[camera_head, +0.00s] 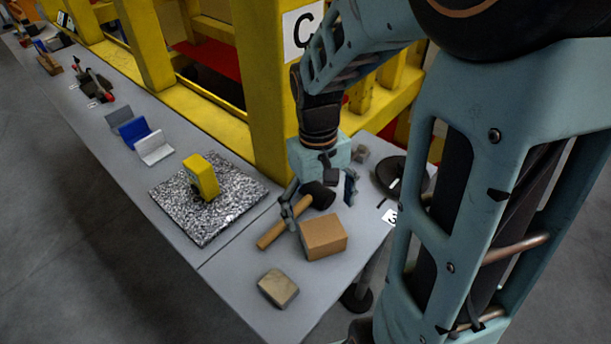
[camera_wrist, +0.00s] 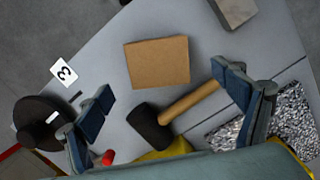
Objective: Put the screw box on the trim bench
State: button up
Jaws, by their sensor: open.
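A plain brown cardboard box (camera_head: 324,238), which looks like the screw box, sits on the grey bench (camera_head: 222,271) near its right end. No label on it is readable. My gripper (camera_head: 320,200) is open and empty, pointing down above the bench just behind the box. In the wrist view my gripper (camera_wrist: 163,87) has its fingers spread wide. The box (camera_wrist: 157,62) lies between and slightly beyond the fingertips, with no visible contact. A mallet with a black head (camera_wrist: 150,128) and wooden handle lies beside the box, partly under my gripper. I cannot tell whether this bench is the trim bench.
A small grey-tan block (camera_head: 278,287) lies near the front edge. A yellow object (camera_head: 202,178) stands on a speckled mat (camera_head: 232,220). A dark round object (camera_head: 390,174) and a "3" tag (camera_head: 389,217) are at right. A yellow frame (camera_head: 270,90) rises behind the bench.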

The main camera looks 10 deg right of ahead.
aim_at(322, 229)
jog(key=f, duration=0.3)
jog(key=s+f, duration=0.1)
jog(key=f, duration=0.1)
jog(key=shift+d, duration=0.2)
jog(key=shift+w, duration=0.1)
jog(key=c, duration=1.8)
jog(key=shift+r, duration=0.1)
